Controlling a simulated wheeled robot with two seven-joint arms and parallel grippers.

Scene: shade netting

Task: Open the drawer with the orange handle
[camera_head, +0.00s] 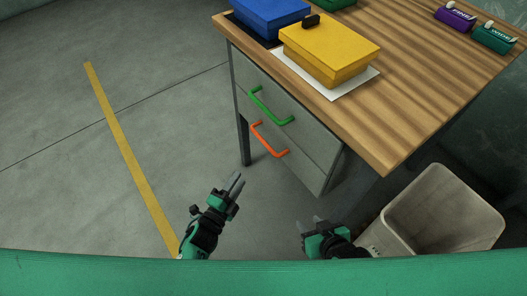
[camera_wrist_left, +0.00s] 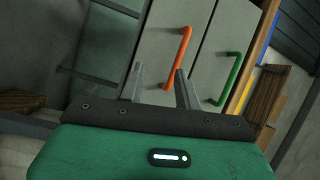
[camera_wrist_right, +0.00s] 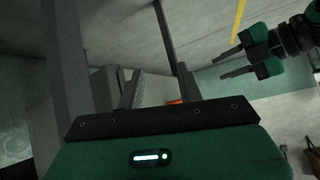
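The orange handle (camera_head: 268,140) is on the lower drawer (camera_head: 300,165) of the grey cabinet under the desk; the drawer front looks flush. The green handle (camera_head: 270,106) is on the drawer above. My left gripper (camera_head: 237,182) is open and empty, short of the cabinet. In the left wrist view the orange handle (camera_wrist_left: 175,58) shows beyond and between its two fingers (camera_wrist_left: 160,82), apart from them. My right gripper (camera_head: 311,220) is open and empty, lower and to the right. In the right wrist view a small orange patch (camera_wrist_right: 176,101) shows between its fingers (camera_wrist_right: 162,88).
A wooden desktop (camera_head: 400,100) bears a yellow box (camera_head: 330,50) on white paper, a blue box (camera_head: 268,15) and small packs. A pale bin (camera_head: 445,215) stands at the right, near my right arm. The floor left of the cabinet is clear, with a yellow line (camera_head: 125,150).

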